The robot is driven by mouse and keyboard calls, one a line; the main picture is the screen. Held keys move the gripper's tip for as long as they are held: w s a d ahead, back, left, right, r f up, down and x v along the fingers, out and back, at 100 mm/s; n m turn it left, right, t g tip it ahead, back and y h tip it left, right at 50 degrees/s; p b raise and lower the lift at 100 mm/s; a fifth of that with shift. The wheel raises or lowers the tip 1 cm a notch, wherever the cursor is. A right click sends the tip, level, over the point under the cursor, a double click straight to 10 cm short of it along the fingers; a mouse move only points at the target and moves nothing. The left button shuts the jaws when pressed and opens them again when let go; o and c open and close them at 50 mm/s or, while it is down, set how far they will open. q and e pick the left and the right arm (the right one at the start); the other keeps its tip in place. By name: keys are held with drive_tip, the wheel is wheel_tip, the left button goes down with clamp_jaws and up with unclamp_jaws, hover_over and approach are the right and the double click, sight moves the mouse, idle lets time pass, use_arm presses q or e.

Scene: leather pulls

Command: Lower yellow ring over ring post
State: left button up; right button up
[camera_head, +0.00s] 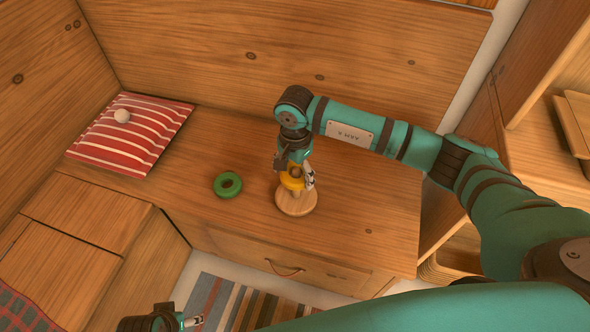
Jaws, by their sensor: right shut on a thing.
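The yellow ring (291,183) is held between the fingers of my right gripper (296,180). It overlaps the upper part of the ring post in the picture; I cannot tell whether it is around the post or just above it. The ring post (295,204) stands upright on a round wooden base on the bench top. A green ring (228,185) lies flat on the bench to the left of the post. My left gripper (192,321) shows only in part at the bottom edge, away from the rings, and its jaw state is unclear.
A drawer with a leather pull (285,268) is in the bench front. The bench right of the post is clear. Shelves stand at the right.

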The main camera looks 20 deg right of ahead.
drive_tip(key=shift+f+b, duration=0.7)
drive_tip(key=shift+f, duration=0.5)
use_arm(q)
drive_tip(key=b+v, duration=0.1)
drive_tip(key=v, duration=0.7)
drive_tip(key=shift+w+r+t, duration=0.2)
drive_tip(key=shift+r+t, duration=0.1)
use_arm(e)
drive_tip(key=shift+f, duration=0.85)
use_arm(q)
drive_tip(key=shift+a, duration=0.15)
use_arm(e)
drive_tip(key=shift+f+b, duration=1)
drive_tip(key=shift+f, duration=0.1)
use_arm(q)
drive_tip(key=shift+w+d+f+t, duration=0.2)
drive_tip(key=shift+w+f+t, duration=0.2)
drive_tip(key=shift+w+f, duration=0.35)
use_arm(e)
drive_tip(key=o, duration=1.2)
drive_tip(key=shift+f, duration=0.1)
drive_tip(key=shift+c, duration=0.2)
wheel_tip(320, 180, up, 12)
drive_tip(key=shift+r, duration=0.1)
